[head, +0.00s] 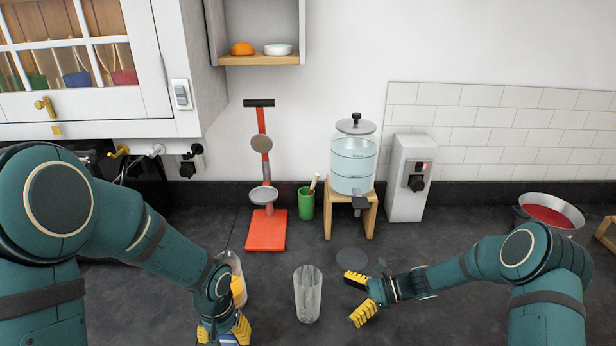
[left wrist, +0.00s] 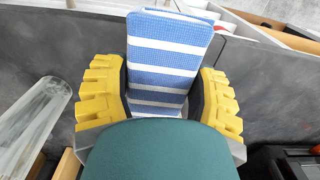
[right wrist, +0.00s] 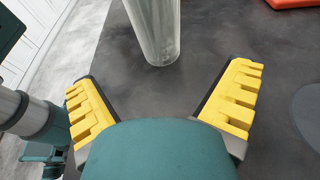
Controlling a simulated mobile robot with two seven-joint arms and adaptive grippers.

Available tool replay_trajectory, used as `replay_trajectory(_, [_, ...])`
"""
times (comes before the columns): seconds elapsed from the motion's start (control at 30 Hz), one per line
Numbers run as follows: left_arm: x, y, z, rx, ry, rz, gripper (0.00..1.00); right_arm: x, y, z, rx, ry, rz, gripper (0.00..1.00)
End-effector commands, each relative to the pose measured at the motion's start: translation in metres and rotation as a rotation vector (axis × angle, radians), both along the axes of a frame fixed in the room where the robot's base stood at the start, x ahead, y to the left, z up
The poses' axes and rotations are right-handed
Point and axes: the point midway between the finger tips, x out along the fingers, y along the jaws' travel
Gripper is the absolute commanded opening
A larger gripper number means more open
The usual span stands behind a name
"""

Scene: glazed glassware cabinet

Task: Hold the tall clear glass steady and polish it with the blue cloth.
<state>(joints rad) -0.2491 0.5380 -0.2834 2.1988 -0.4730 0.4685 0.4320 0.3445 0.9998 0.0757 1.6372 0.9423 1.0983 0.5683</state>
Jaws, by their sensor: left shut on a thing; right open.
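The tall clear glass (head: 307,294) stands upright on the dark counter. It also shows at the left of the left wrist view (left wrist: 35,120) and ahead of the open fingers in the right wrist view (right wrist: 155,30). My right gripper (head: 350,298) is open and empty, just right of the glass and apart from it. My left gripper (head: 226,330) is left of the glass, at the front of the counter. It is shut on the blue cloth, which is folded and white-striped in the left wrist view (left wrist: 165,58). In the head view the cloth is mostly hidden.
A glass with orange content (head: 237,289) stands close behind my left gripper. Behind are a red stand (head: 266,231), a green cup (head: 306,205), a water dispenser (head: 352,166) on a wooden stand and a dark disc (head: 352,259). A red-filled bowl (head: 549,214) is at right.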

Motion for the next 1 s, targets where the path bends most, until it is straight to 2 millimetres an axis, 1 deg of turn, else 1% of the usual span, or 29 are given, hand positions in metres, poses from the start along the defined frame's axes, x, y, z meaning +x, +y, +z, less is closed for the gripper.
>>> replay_trajectory(0.3, [0.000,0.000,-0.006,0.000,0.000,0.000,0.29,-0.001,0.041,-0.013,0.001,0.001,0.004,1.00])
replay_trajectory(0.6, [0.000,0.000,-0.017,0.000,0.000,0.000,0.29,0.000,0.074,-0.024,0.000,0.000,0.002,1.00])
replay_trajectory(0.8, [0.000,0.000,-0.020,0.000,0.000,0.000,0.29,-0.001,0.085,-0.027,0.000,-0.001,0.001,1.00])
replay_trajectory(1.0, [0.000,0.000,-0.020,0.000,0.000,0.000,0.29,0.000,0.088,-0.027,-0.001,0.000,0.001,1.00])
